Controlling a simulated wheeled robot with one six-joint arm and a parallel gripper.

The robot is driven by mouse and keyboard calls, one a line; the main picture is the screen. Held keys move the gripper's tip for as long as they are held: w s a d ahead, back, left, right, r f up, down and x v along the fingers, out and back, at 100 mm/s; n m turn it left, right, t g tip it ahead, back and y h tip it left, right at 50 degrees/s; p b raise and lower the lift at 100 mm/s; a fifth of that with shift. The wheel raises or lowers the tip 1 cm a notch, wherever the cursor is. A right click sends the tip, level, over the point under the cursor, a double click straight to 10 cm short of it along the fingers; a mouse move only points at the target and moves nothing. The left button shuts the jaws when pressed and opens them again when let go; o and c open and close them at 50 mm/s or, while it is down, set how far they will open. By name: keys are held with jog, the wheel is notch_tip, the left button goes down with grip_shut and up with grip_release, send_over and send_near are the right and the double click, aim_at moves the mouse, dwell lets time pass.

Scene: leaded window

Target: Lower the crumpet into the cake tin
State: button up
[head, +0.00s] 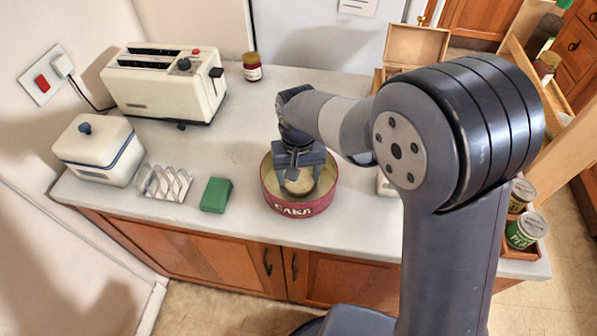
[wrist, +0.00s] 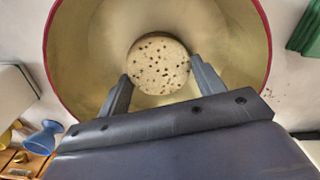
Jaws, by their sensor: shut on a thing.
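The crumpet (wrist: 158,64) is a round, pale disc with dark holes in its top. My gripper (wrist: 160,80) is shut on it, with one finger on each side. The cake tin (head: 297,208) is a round red tin with pale lettering and a cream inside, standing on the worktop. In the wrist view the tin's inner wall (wrist: 228,40) surrounds the crumpet. In the head view the crumpet (head: 299,184) shows below my gripper, within the tin's opening. I cannot tell whether the crumpet touches the tin's floor.
A green block (head: 216,195) and a wire toast rack (head: 164,184) stand left of the tin. A cream toaster (head: 163,85), a lidded white box (head: 97,150) and a jar (head: 252,67) are farther back or left. An open wooden box (head: 417,45) stands at the back right.

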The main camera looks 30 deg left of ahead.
aim_at(299, 178)
jog(key=shift+f, duration=0.1)
jog(key=o, duration=1.1)
jog(key=shift+c, duration=0.2)
notch_tip(299, 178, up, 11)
jog(key=shift+b, duration=0.45)
jog(key=shift+f, duration=0.2)
notch_tip(299, 178, down, 11)
jog(key=shift+r+p, duration=0.2)
jog(key=shift+p, duration=0.25)
jog(key=shift+r, duration=0.25)
